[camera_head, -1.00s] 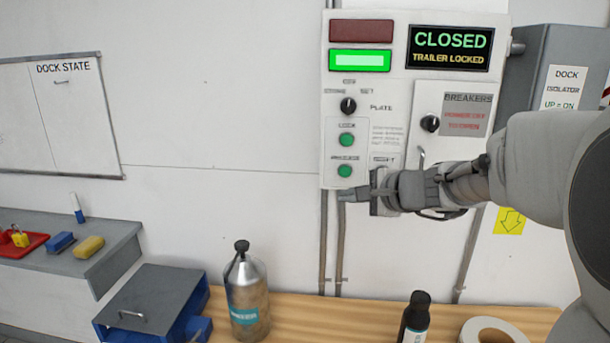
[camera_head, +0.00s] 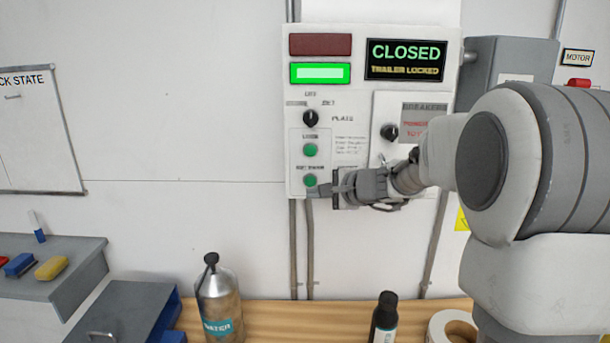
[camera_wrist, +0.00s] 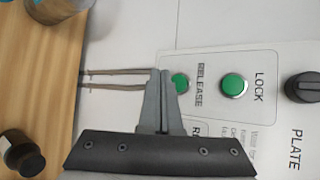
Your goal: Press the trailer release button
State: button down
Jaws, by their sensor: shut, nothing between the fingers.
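The release button (camera_head: 310,181) is the lower of two green buttons on the white control panel (camera_head: 352,170). In the wrist view the release button (camera_wrist: 181,83) sits beside the label RELEASE and is partly hidden by my fingers. The lock button (camera_head: 310,150) is above it and shows fully in the wrist view (camera_wrist: 235,86). My gripper (camera_head: 318,190) is shut and empty, with its fingertips at the lower right of the release button. In the wrist view my fingertips (camera_wrist: 160,74) overlap the button's edge. I cannot tell whether they touch it.
The panel display (camera_head: 406,60) reads CLOSED, TRAILER LOCKED, and the green lamp (camera_head: 320,73) is lit. A plate knob (camera_head: 311,118) is above the buttons. A water bottle (camera_head: 219,300), a dark bottle (camera_head: 384,318) and a tape roll (camera_head: 452,328) stand on the wooden bench (camera_head: 275,314) below.

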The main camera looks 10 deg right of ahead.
aim_at(306, 186)
jog(key=shift+w+d, duration=0.25)
jog(key=shift+w, duration=1.05)
jog(key=shift+w, duration=0.1)
dwell(1.0)
jog(key=shift+w+d, duration=0.1)
jog(key=shift+w, duration=0.25)
jog(key=shift+w, duration=0.4)
dwell(0.6)
dwell(0.3)
jog(key=shift+s+b, duration=0.75)
jog(key=shift+s, duration=0.1)
